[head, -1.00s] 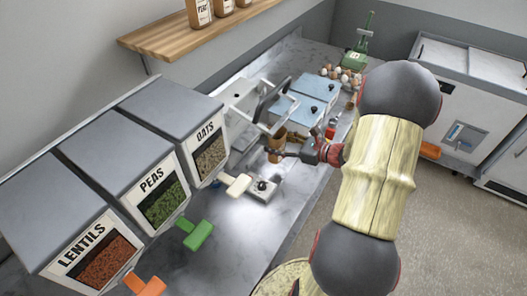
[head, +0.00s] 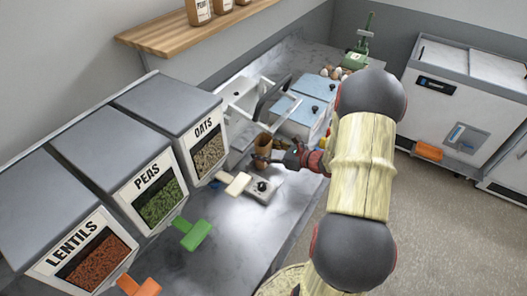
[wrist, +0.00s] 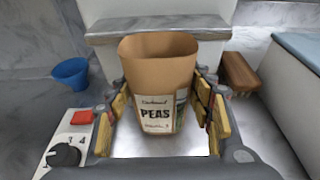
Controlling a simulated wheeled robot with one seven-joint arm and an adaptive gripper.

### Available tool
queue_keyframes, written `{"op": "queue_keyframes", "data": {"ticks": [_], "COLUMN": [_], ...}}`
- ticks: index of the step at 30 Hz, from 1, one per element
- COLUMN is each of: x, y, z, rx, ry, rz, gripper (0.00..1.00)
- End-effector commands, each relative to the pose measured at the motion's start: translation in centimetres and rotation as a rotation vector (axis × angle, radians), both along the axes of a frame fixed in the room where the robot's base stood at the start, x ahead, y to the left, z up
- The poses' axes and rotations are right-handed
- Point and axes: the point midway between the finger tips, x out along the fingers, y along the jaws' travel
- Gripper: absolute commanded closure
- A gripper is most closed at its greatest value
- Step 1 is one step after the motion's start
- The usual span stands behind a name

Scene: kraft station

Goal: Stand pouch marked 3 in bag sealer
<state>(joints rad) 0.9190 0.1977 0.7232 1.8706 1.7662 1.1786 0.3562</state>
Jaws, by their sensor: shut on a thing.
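My gripper (wrist: 160,108) is shut on a brown kraft pouch (wrist: 158,60), its fingers on either side of it. The pouch is upright and open-topped, with a white PEAS label; the small print is too fine to read surely. In the head view the pouch (head: 264,142) and my gripper (head: 276,161) are in front of the bag sealer (head: 238,97), a pale frame with a grey lever. In the wrist view a pale block (wrist: 112,33) lies just behind the pouch. The pouch's base is partly hidden, so I cannot tell whether it touches anything.
A white box with a black knob (head: 262,186) is near my gripper. A blue cup (wrist: 70,73) is left of the pouch and a brown wooden piece (wrist: 240,72) right. LENTILS, PEAS and OATS dispensers (head: 150,185) line the left. Blue lidded boxes (head: 312,88) stand beyond the sealer.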

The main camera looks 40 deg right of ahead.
Motion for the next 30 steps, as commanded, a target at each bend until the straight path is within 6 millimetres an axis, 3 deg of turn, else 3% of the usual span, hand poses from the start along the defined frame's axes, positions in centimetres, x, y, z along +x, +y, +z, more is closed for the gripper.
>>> {"op": "queue_keyframes", "data": {"ticks": [8,9,18,30], "x": [0.01,-0.01,-0.01,-0.15], "y": [-0.04,-0.02,-0.01,-0.09], "z": [-0.15,-0.17,-0.11,0.35], "rx": [-0.001,-0.001,-0.001,-0.001], "ry": [-0.001,0.0,0.0,0.0], "rz": [0.0,0.0,0.0,-0.001], "gripper": [0.85,0.47,0.3,0.3]}}
